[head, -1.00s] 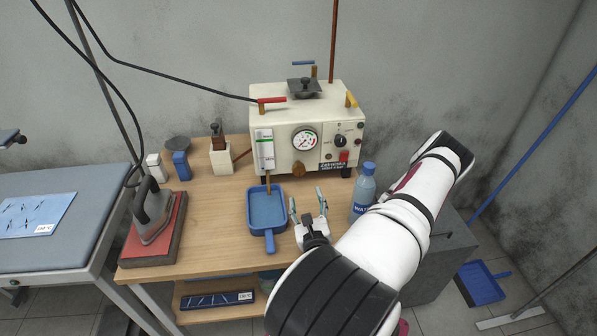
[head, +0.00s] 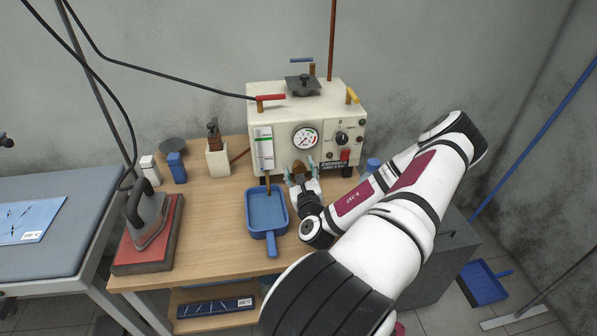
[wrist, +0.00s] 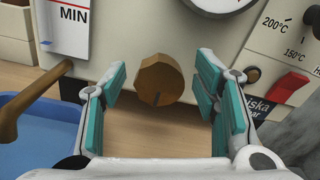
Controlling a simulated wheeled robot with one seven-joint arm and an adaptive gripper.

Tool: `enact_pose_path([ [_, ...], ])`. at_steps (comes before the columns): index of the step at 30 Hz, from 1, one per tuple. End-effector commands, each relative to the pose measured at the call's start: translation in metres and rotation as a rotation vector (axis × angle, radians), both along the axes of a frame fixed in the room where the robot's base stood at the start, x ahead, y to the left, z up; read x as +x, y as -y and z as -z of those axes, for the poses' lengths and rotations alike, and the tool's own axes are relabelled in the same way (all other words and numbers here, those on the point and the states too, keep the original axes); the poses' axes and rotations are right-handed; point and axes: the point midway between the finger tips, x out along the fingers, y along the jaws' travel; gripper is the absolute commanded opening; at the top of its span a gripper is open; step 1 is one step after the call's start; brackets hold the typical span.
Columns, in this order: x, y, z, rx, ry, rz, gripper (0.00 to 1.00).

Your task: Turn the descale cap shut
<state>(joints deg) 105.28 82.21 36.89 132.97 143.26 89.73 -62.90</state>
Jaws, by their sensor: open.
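The descale cap is a round brown knob low on the front of the cream boiler. It shows in the wrist view (wrist: 160,76), with a dark notch mark near its bottom edge. In the head view the cap (head: 299,168) shows just beyond the fingertips. The cream boiler (head: 293,145) stands on the wooden table. My gripper (head: 300,175) is open in front of the cap. In the wrist view its teal-padded fingers (wrist: 161,92) stand to the left and right of the cap, with visible gaps on both sides. I cannot tell how far the fingers reach along it.
A blue tray (head: 267,206) lies just left of my gripper, with a brown spout (wrist: 38,98) above it. A red switch (wrist: 287,88) is to the right. A blue-capped bottle (head: 372,164) is partly hidden by my arm. An iron (head: 150,222) stands at left.

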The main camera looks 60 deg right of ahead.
Motion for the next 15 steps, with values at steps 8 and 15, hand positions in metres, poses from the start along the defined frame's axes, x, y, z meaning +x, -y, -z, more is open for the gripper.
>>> enact_pose_path([
  [8,-0.0002,0.0001,-0.0003,0.0,0.0,0.0,0.37],
  [15,-0.0003,0.0,-0.0002,-0.001,0.001,0.001,0.07],
])
